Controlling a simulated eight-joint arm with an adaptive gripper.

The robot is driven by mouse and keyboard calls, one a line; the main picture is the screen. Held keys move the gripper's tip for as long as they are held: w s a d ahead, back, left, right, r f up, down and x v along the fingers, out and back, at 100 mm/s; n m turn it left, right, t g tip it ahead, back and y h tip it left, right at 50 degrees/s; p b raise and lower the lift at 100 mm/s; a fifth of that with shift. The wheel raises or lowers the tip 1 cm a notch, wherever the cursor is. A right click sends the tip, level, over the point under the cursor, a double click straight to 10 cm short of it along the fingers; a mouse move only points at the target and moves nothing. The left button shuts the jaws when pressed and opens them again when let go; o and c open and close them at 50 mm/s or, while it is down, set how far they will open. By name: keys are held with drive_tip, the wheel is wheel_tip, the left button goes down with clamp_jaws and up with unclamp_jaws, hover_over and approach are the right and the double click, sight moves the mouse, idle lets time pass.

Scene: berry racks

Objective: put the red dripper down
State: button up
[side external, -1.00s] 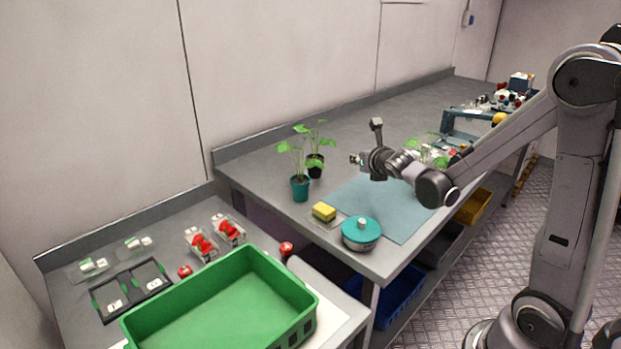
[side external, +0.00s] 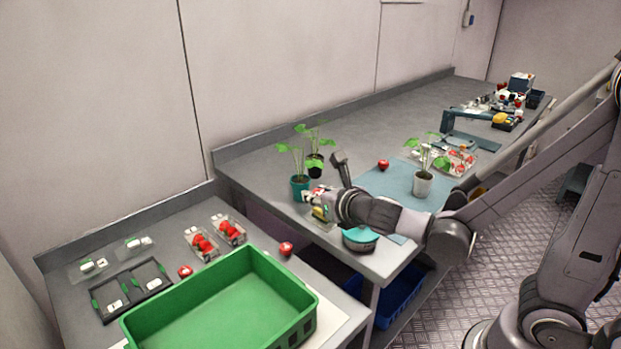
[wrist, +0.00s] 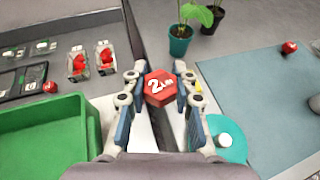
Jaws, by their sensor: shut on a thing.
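My gripper (wrist: 160,84) is shut on a red dripper (wrist: 159,89), a six-sided block with white "2 L/H" lettering, held between its two fingers. In the side external view my gripper (side external: 314,198) hangs over the left end of the long grey bench (side external: 335,140), beside the teal plant pot (side external: 299,188); the held dripper is barely visible there. In the wrist view the dripper is over the gap between the two tables.
A green crate (side external: 262,254) fills the front of the left table. Clear boxes of red pieces (side external: 228,229) stand behind it. A teal round lidded container (side external: 360,238), a yellow sponge (side external: 319,214) and potted plants crowd the bench's near end. The mat (side external: 372,182) has free room.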

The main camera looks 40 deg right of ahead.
drive_tip(key=d+m+g+h, duration=0.3)
drive_tip(key=d+m+h, duration=0.2)
drive_tip(key=d, duration=3.1)
drive_tip(key=shift+w+d+f, duration=0.15)
drive_tip(key=shift+w+d, duration=0.05)
drive_tip(key=shift+w, duration=0.1)
hover_over(359, 178)
wheel_tip(359, 178, down, 7)
drive_tip(key=shift+s+f, duration=0.1)
drive_tip(key=shift+f, duration=1.7)
drive_tip(key=shift+f, duration=0.1)
drive_tip(key=o, duration=0.8)
drive_tip(key=shift+f, duration=0.1)
